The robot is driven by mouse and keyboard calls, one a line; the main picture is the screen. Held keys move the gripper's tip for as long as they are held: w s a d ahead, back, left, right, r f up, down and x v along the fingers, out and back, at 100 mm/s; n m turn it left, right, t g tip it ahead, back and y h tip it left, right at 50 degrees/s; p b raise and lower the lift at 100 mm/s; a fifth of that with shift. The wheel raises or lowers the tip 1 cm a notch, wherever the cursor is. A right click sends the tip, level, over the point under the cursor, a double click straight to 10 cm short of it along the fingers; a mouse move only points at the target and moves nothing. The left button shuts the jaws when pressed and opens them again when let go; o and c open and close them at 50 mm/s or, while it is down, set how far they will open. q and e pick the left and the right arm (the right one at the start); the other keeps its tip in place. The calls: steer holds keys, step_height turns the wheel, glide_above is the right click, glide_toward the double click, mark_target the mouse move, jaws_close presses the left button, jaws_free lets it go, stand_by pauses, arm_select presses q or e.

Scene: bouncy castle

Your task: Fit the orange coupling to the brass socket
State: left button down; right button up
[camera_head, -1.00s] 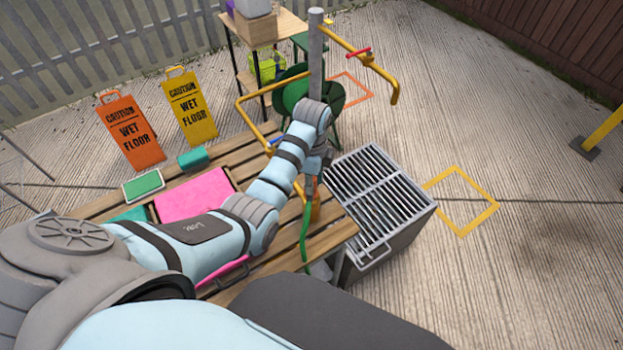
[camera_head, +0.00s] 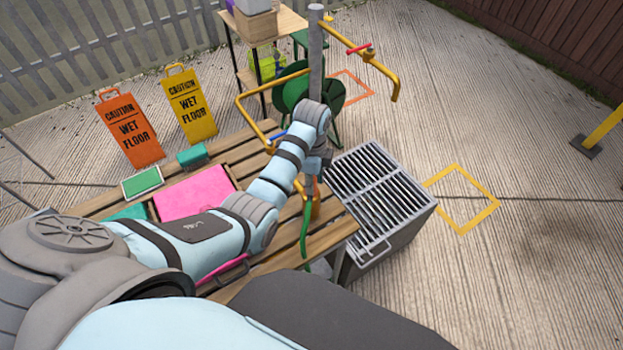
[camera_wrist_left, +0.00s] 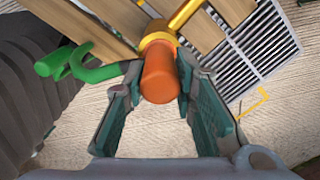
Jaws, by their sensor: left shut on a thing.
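The orange coupling (camera_wrist_left: 159,82) sits between the fingers of my left gripper (camera_wrist_left: 163,88) in the left wrist view, and the gripper is shut on it. The brass socket (camera_wrist_left: 158,41) shows as a yellow ring right at the coupling's far end. The two look lined up and close to touching, but I cannot tell how deep the coupling sits. A green hose (camera_wrist_left: 88,72) runs off to the left from beside the coupling. In the head view my left gripper (camera_head: 316,172) points down at the table's right end, its fingertips mostly hidden. My right gripper is not in view.
The slatted wooden table (camera_head: 285,242) carries a pink panel (camera_head: 195,192) and green blocks. A metal grill box (camera_head: 382,190) stands close to its right end. Yellow pipes and a grey post (camera_head: 316,60) rise behind the gripper.

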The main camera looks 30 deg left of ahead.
arm_select(q)
steer(key=c, duration=1.2)
jaws_free()
steer(key=shift+c, duration=0.2)
